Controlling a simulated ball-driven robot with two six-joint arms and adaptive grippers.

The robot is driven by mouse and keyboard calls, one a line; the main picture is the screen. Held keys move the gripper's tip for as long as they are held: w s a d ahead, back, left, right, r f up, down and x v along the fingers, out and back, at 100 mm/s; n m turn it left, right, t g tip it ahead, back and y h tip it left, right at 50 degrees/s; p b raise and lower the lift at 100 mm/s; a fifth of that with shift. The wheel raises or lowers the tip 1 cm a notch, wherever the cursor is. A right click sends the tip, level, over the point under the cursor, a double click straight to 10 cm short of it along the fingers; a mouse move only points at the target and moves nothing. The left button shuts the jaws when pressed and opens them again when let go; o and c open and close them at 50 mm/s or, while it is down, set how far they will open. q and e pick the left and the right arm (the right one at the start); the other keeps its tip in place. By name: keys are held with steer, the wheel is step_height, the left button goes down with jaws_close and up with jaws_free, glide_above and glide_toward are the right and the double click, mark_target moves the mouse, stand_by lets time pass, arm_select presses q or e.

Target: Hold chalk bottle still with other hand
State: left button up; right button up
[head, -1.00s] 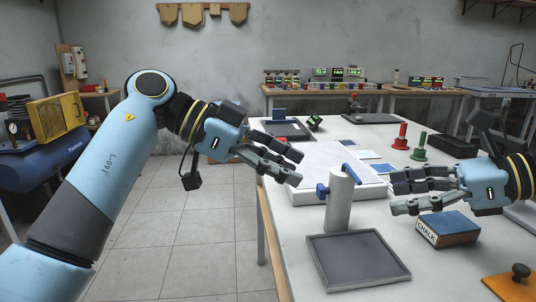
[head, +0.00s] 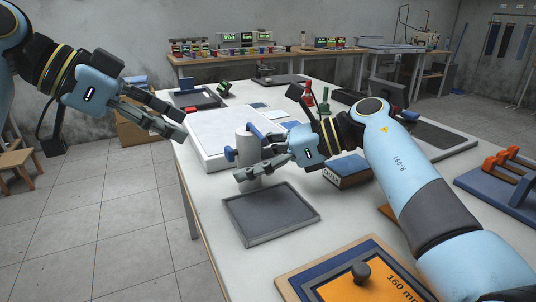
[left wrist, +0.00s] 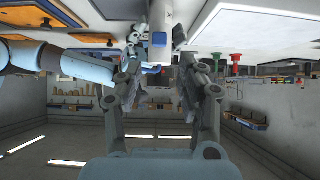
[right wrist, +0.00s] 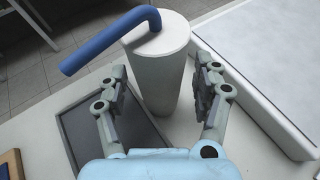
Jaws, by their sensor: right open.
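The chalk bottle (head: 246,150) is a white upright cylinder with a bent blue spout (right wrist: 110,38), standing on the table at the far edge of the grey tray. My right gripper (head: 262,160) is open at the bottle. In the right wrist view the bottle (right wrist: 158,75) stands ahead between its fingers (right wrist: 160,78), with gaps showing at both sides. My left gripper (head: 168,120) is open and empty, up and left of the bottle, near the table's left edge. Its fingers (left wrist: 162,85) are apart in the left wrist view, where the bottle (left wrist: 160,20) shows at the top.
The grey tray (head: 270,212) lies in front of the bottle, and a white slab (head: 205,140) lies behind it. The blue chalk box (head: 346,170) is right of my right gripper. Red and green bottles (head: 308,97) stand farther back. An orange plate (head: 365,285) lies at the front.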

steer(key=shift+a, duration=0.1)
steer(key=c, duration=1.3)
arm_select(q)
steer(key=shift+c, duration=0.4)
arm_select(e)
steer(key=shift+c, duration=0.4)
arm_select(q)
jaws_close()
